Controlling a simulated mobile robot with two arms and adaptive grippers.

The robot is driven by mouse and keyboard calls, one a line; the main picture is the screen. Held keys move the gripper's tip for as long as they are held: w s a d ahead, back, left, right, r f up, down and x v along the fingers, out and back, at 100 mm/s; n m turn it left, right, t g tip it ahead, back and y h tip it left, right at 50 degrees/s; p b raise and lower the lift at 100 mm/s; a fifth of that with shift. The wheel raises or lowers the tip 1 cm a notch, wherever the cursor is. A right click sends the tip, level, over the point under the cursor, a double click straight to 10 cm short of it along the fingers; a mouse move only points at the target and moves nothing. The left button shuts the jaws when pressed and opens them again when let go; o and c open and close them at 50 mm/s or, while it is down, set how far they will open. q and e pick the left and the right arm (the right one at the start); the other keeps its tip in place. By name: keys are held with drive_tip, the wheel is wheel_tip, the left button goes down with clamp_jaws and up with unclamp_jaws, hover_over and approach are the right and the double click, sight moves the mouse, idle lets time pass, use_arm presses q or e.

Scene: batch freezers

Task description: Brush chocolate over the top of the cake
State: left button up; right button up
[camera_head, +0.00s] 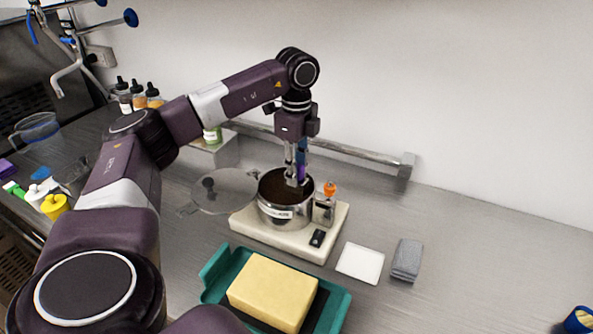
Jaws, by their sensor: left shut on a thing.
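My left gripper (299,172) points straight down over the steel pot (287,212). It is shut on a brush (301,165) with a purple-blue handle, whose lower end reaches down into the pot; the bristles are hard to make out. Dark chocolate (272,186) fills the pot, which stands on a cream-coloured base (322,251). The cake (272,291) is a plain yellow block. It sits on a dark surface in a teal tray (336,304) at the front, apart from the gripper. My right gripper is not in view.
A clear round lid (224,190) lies left of the pot. A small container with an orange top (329,189) stands at its right. A white square (360,263) and folded grey cloth (406,260) lie further right. A rail (350,155) runs behind. The right counter is mostly clear.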

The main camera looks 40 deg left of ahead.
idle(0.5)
use_arm(q)
wheel_tip(320, 180, up, 7)
drive_tip(key=p, duration=0.6)
idle(0.5)
drive_tip(key=shift+f, duration=0.1)
idle(0.3)
